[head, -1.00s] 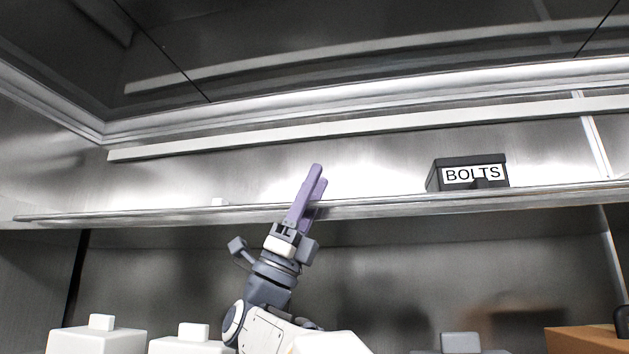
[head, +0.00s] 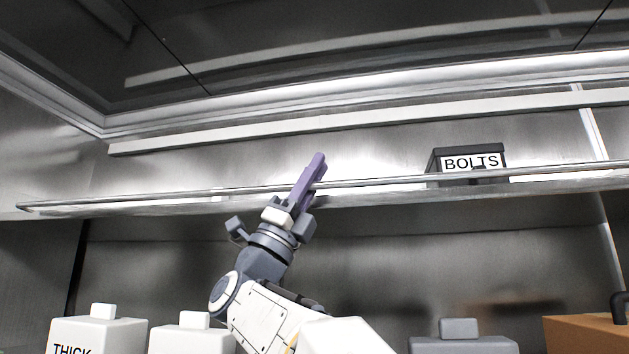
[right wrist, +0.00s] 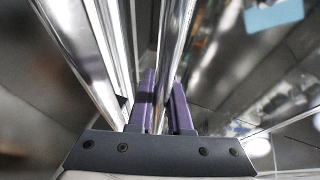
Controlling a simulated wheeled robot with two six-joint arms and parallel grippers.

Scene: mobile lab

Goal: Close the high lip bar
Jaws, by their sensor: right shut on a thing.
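The lip bar (head: 390,181) is a thin metal rail running along the front of the high shelf (head: 150,206). It sits slightly above the shelf's front edge and crosses in front of the lower part of the bolts box. My right gripper (head: 312,170) has purple fingers pointing up and is shut on the bar, left of the box. In the right wrist view, the shiny bar (right wrist: 175,62) passes between the two purple fingers (right wrist: 162,105). My left gripper is not in view.
A dark box labelled BOLTS (head: 472,160) stands on the high shelf behind the bar. Below are white containers (head: 97,335), a grey one (head: 462,344) and an orange-brown box (head: 588,334). The shelf left of the gripper looks clear.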

